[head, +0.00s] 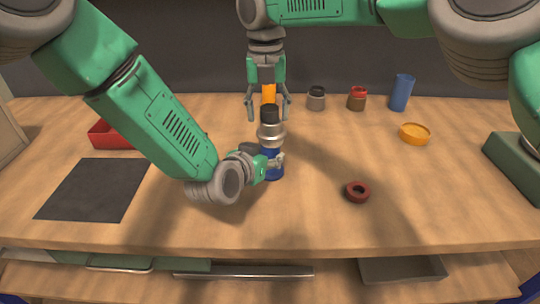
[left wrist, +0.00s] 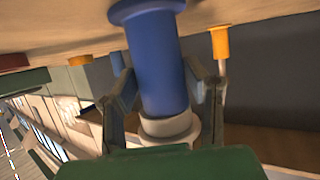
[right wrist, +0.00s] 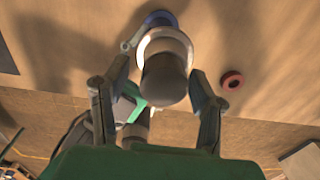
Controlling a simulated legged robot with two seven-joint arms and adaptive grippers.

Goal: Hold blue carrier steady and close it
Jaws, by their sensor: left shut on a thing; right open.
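The blue carrier (head: 271,172) stands upright on the wooden table and also shows in the left wrist view (left wrist: 155,55). A silver collar (head: 270,132) and a black cap (head: 269,112) are on its top; I cannot tell whether the cap is fully seated. My left gripper (head: 273,161) is shut around the carrier's blue body, with a finger on each side in the left wrist view. My right gripper (head: 268,108) points down from above and is open. Its fingers are on either side of the black cap (right wrist: 163,80), with gaps visible in the right wrist view.
A dark red ring (head: 357,191) lies right of the carrier. An orange post (head: 268,92) stands behind it. A grey jar (head: 316,98), a red-topped jar (head: 357,98), a blue cup (head: 401,92) and an orange dish (head: 415,133) are farther right. A black mat (head: 95,188) and red tray (head: 108,137) are left.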

